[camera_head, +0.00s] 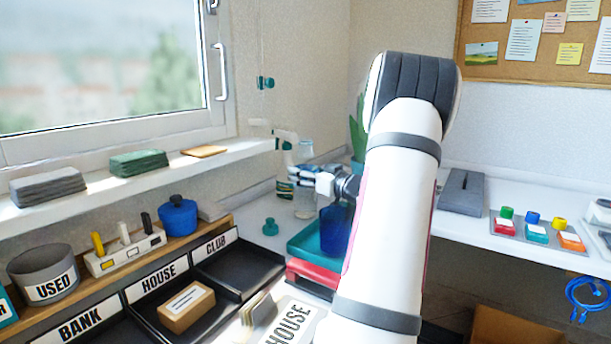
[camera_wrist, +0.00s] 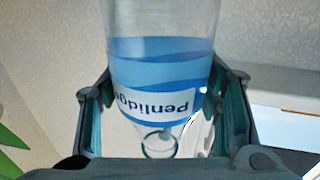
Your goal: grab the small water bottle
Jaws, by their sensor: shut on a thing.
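The small water bottle (camera_wrist: 160,72) is clear with a blue label reading "Penlidge", which appears upside down in the wrist view. My gripper (camera_wrist: 162,98) has one finger on each side of it and is shut on it around the label. In the head view the bottle (camera_head: 305,208) stands upright at the back corner of the counter, partly hidden by my gripper (camera_head: 309,178). From these views I cannot tell whether its base touches the counter.
A white and teal spray bottle (camera_head: 285,165) stands close left of the water bottle. A teal tray (camera_head: 305,240) and a blue cup (camera_head: 335,228) lie in front. A green plant (camera_head: 357,130) is behind my arm. Black labelled bins (camera_head: 237,272) are at front left.

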